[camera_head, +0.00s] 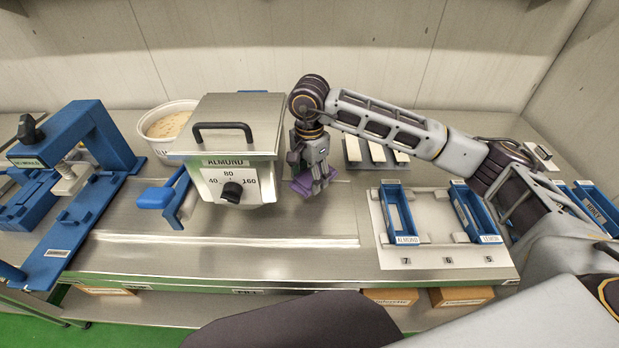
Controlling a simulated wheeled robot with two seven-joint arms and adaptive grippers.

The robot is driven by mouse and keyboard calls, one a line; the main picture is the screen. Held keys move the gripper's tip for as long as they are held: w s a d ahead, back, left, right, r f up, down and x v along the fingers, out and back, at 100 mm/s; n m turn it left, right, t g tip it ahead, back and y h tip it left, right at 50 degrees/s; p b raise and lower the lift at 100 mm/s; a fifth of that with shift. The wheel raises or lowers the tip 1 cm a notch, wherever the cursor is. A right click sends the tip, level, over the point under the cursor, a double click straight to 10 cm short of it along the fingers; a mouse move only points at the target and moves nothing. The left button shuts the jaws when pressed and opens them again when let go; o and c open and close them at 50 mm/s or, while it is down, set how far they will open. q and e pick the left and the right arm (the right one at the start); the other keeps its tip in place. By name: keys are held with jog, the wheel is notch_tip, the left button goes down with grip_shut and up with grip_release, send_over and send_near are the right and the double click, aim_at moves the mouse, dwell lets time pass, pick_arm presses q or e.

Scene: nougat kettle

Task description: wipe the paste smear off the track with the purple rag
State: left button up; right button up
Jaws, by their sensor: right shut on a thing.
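My right gripper (314,188) points down just right of the kettle and is shut on the purple rag (301,186). The rag is low, at or just above the steel worktop; I cannot tell whether it touches. The track (290,241) shows as thin pale rails on the worktop in front of the kettle. The grey box-shaped kettle (238,140), labelled ALMOND, has a dark handle on its lid and a black dial. I cannot make out the paste smear; the gripper and rag may hide it. My left gripper is not in view.
A blue-handled tool (158,197) lies left of the kettle, before a white tub (165,130). A blue press frame (85,150) stands far left. A pale board (440,256) with blue trays (398,212) is at right. The worktop before the kettle is clear.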

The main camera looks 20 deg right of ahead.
aim_at(309, 178)
jog(key=shift+r, duration=0.1)
dwell(0.3)
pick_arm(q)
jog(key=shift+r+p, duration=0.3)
pick_arm(e)
jog(key=shift+r, duration=1.45)
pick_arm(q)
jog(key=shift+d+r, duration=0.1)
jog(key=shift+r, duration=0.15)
pick_arm(e)
jog(key=shift+r, duration=0.2)
jog(key=shift+r+p, duration=0.25)
jog(key=shift+p, duration=0.25)
jog(key=shift+r+p, duration=0.6)
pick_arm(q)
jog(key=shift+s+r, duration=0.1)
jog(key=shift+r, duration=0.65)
pick_arm(e)
jog(key=shift+w+f, duration=0.1)
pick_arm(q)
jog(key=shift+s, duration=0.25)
pick_arm(e)
jog(key=shift+w+d, duration=0.15)
jog(key=shift+w, duration=0.05)
